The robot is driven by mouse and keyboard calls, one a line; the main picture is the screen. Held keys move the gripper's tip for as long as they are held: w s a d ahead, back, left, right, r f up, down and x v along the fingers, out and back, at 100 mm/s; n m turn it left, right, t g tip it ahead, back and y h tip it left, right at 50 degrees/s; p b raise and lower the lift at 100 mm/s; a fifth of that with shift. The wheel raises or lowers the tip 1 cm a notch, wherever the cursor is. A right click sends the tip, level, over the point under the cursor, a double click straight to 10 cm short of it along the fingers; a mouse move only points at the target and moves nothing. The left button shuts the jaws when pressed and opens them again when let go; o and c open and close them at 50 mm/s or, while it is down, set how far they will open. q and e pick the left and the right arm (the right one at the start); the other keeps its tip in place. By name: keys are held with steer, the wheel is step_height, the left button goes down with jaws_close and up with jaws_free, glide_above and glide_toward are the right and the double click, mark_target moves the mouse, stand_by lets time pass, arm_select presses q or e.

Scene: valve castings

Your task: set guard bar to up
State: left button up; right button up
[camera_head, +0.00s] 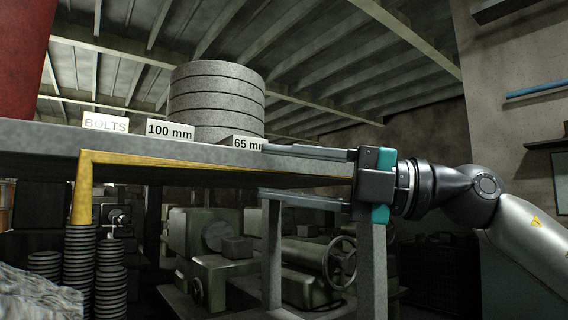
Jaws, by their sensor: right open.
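The guard bar (200,163) is a yellow bar below the front edge of the grey shelf. It runs roughly level from the left toward my right gripper, and its left end bends down in a short leg (82,200). My right gripper (262,170) reaches in from the right and is open. One long finger is above the other, and in the picture the right part of the bar lies between them. I see no clear contact. The bar's right end is hidden or lost near the gripper's palm. My left gripper is not in view.
The shelf (50,138) carries a stack of grey discs (217,95) and labels "BOLTS" (105,124), "100 mm" (170,129) and "65 mm" (246,143). Below stand machines with a handwheel (342,262), a grey post (372,270) and stacked discs (80,260).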

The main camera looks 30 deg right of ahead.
jaws_close()
stand_by(0.4)
stand_by(1.0)
